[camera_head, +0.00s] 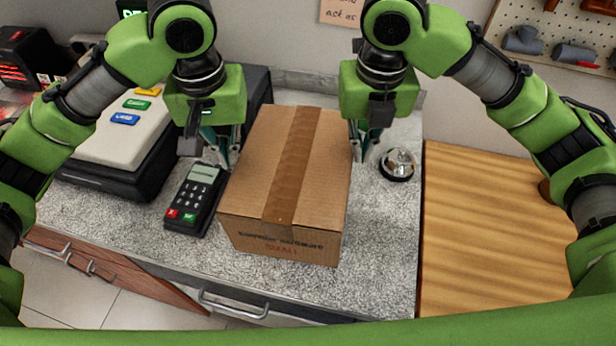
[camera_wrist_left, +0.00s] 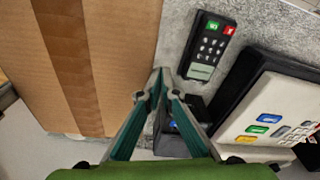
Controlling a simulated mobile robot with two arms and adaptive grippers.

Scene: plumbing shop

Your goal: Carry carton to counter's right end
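The brown cardboard carton (camera_head: 245,180), taped along the top, is on the speckled grey counter (camera_head: 375,260); I see no clear gap under it. My left gripper (camera_head: 226,162) is at the carton's left side, fingers pointing down. In the left wrist view, its fingertips (camera_wrist_left: 161,72) meet with nothing between them, close beside the carton (camera_wrist_left: 120,60); contact is unclear. My right gripper (camera_head: 362,152) is at the carton's right side, fingers down, partly hidden by its wrist. I cannot tell how far apart its fingers are.
A card terminal (camera_head: 195,199) lies close to the carton's left, with a cash register (camera_head: 115,135) beyond it. A service bell (camera_head: 397,164) stands right of my right gripper. The counter's front right is clear. A wooden surface (camera_head: 480,240) lies past its right edge.

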